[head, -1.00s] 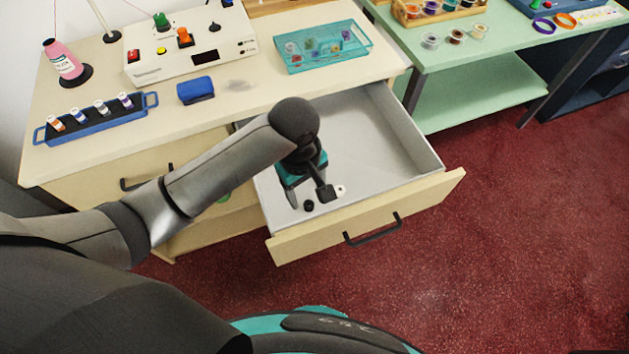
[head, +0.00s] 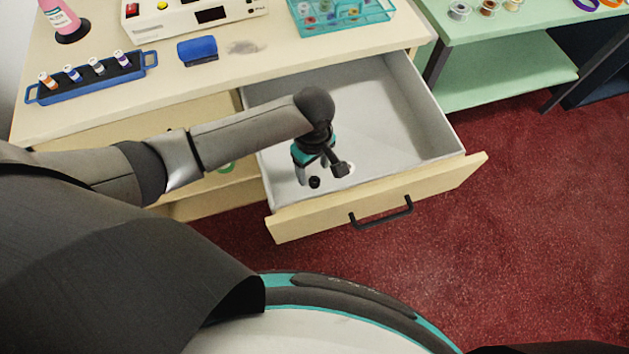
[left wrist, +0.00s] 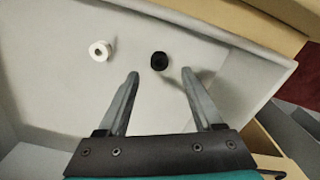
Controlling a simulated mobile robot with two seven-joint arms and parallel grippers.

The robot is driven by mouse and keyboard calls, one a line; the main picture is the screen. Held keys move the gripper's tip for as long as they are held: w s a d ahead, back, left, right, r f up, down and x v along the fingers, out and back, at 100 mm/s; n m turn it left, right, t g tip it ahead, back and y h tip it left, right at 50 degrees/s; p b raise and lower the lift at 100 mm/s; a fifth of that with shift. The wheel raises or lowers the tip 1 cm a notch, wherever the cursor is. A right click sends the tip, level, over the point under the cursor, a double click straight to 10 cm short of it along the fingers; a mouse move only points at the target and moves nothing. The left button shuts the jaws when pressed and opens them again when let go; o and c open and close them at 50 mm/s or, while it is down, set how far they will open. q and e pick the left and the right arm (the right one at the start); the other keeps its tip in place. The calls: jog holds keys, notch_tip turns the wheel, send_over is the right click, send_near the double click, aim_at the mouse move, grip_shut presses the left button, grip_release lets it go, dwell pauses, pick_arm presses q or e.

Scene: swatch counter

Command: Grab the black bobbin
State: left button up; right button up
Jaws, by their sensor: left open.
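The black bobbin (head: 314,182) lies on the floor of the open drawer (head: 415,100), near its front left part. In the left wrist view the black bobbin (left wrist: 159,61) is just beyond and between the two fingertips, with nothing gripping it. My left gripper (head: 318,172) is inside the drawer, pointing down, open and empty; its fingers also show in the left wrist view (left wrist: 160,75). A white bobbin (left wrist: 100,51) lies to the left of the black one in the left wrist view. In the head view it (head: 348,168) is partly hidden by my gripper. My right gripper is not in view.
The drawer's front panel (head: 450,183) and side walls surround my gripper. On the counter (head: 200,105) above are a blue rack (head: 140,72) with several spools, a blue block (head: 197,51) and a teal tray (head: 340,28). The rear of the drawer looks empty.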

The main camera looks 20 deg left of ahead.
aim_at(315, 178)
pick_arm(q)
notch_tip(315, 178, down, 5)
jog(key=shift+d+r+b, duration=0.15)
jog(key=shift+r+b, duration=0.05)
jog(key=shift+b, duration=0.7)
grip_shut()
